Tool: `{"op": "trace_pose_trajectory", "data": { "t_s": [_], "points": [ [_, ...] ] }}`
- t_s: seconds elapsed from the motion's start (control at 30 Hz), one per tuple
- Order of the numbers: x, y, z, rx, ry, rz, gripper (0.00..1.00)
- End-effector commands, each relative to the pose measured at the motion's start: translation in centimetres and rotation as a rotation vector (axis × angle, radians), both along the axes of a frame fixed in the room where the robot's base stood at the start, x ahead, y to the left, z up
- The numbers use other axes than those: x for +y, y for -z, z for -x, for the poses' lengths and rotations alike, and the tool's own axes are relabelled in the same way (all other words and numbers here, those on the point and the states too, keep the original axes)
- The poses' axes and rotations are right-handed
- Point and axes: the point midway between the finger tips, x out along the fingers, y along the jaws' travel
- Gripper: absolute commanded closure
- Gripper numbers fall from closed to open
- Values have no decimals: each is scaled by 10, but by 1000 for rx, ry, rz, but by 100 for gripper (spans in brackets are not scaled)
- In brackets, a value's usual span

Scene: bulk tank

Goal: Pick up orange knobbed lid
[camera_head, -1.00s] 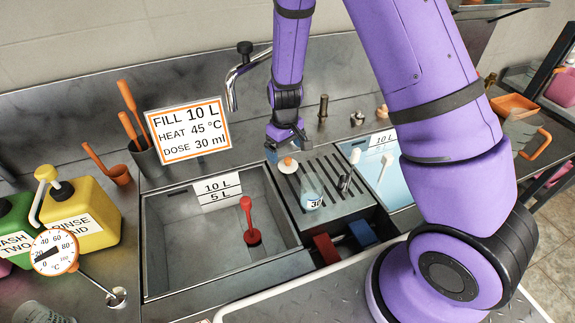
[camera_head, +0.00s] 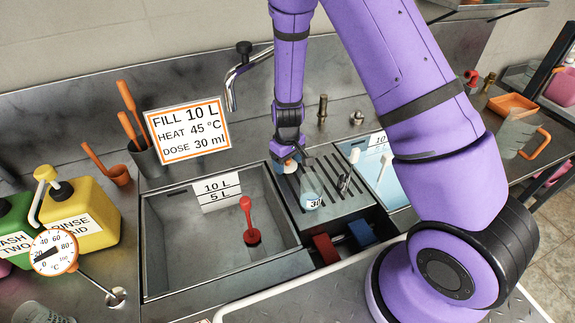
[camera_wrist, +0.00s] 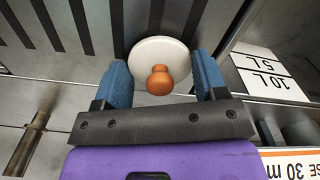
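The lid is a white disc with an orange knob; in the wrist view the lid (camera_wrist: 160,55) lies on the slotted grey drain surface, its knob (camera_wrist: 159,80) upward. My gripper (camera_wrist: 160,75) is open, with one blue finger on each side of the knob and a gap on both sides. In the head view the lid (camera_head: 287,167) is partly hidden under my gripper (camera_head: 287,158), at the back left of the drain rack.
A clear beaker (camera_head: 311,190) stands on the drain rack (camera_head: 340,207) close in front. The left sink basin (camera_head: 190,245) holds a red-handled plug (camera_head: 249,220). A faucet (camera_head: 237,75) and a sign (camera_head: 188,130) stand behind. A second basin (camera_head: 395,190) with bluish liquid lies to the right.

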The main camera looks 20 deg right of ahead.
Motion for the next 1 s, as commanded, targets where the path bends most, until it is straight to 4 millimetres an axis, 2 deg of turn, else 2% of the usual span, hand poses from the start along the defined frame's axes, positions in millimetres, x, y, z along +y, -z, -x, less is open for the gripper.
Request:
{"op": "trace_pose_trajectory", "data": {
  "t_s": [0.03, 0.07, 0.4, 0.57, 0.77, 1.0],
  "points": [
    [0, 0, 0, 0, 0, 0, 52],
    [0, 0, 0, 0, 0, 0, 58],
    [0, 0, 0, 0, 0, 0, 58],
    [0, -7, -1, -2, 0, 0, 58],
    [1, -30, -1, -4, -1, -1, 58],
    [0, -73, -1, -4, -1, -1, 58]
  ]
}}
